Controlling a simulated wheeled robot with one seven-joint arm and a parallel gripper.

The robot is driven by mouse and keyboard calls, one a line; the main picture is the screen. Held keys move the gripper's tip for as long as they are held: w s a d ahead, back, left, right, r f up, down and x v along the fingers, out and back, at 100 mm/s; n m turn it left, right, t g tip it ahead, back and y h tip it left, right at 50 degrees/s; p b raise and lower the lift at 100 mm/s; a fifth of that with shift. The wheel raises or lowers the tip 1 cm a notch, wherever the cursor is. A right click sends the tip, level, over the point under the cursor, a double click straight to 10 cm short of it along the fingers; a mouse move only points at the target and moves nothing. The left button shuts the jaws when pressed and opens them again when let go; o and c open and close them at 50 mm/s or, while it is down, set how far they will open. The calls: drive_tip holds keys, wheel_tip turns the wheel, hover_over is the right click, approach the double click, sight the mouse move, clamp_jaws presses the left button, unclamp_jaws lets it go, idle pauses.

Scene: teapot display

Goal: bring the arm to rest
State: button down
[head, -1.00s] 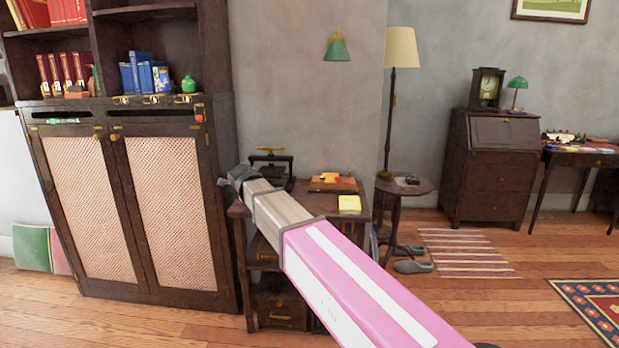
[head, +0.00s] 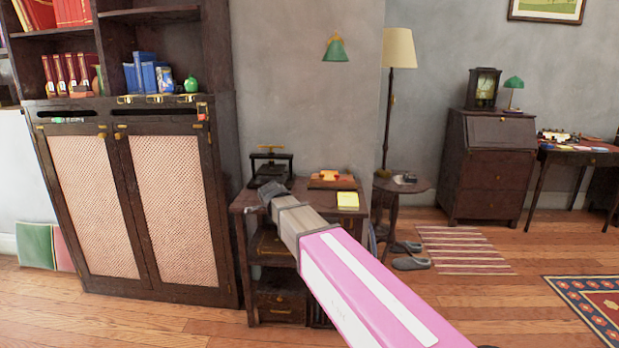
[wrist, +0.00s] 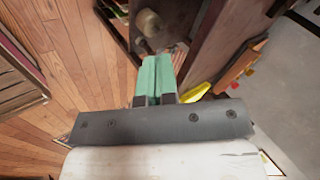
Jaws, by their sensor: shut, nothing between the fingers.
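My gripper (head: 266,192) is at the end of my pink and grey arm in the head view, in front of the small dark side table (head: 247,205). In the wrist view my gripper (wrist: 156,62) shows green fingers pressed together, with nothing between them. The wrist view looks down past the side table toward the wooden floor. I cannot tell the exact gap between my gripper and the table.
A tall dark cabinet (head: 128,215) stands at the left. A black press (head: 270,165), an orange item (head: 330,178) and a yellow pad (head: 347,200) rest on the side table. A round table (head: 403,186) and a floor lamp (head: 390,100) stand right of it. Wooden floor (head: 500,310) is open at the right.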

drive_tip(key=s+d+f+n+g, duration=0.2)
drive_tip(key=s+d+f+n, duration=0.3)
drive_tip(key=d, duration=0.5)
drive_tip(key=s+d+f+n+g, duration=0.3)
drive_tip(key=s+d+f+n, duration=0.1)
drive_tip(key=s+d+f, duration=0.5)
drive_tip(key=s+d+f+n+g+y, duration=0.1)
drive_tip(key=s+d+f+n+g, duration=0.1)
drive_tip(key=s+d+f+n, duration=0.3)
drive_tip(key=s+d+f, duration=0.1)
drive_tip(key=s+d, duration=0.2)
drive_tip(key=d, duration=0.3)
drive_tip(key=shift+s+f+n, duration=0.2)
drive_tip(key=shift+f+n, duration=0.1)
drive_tip(key=shift+f, duration=0.1)
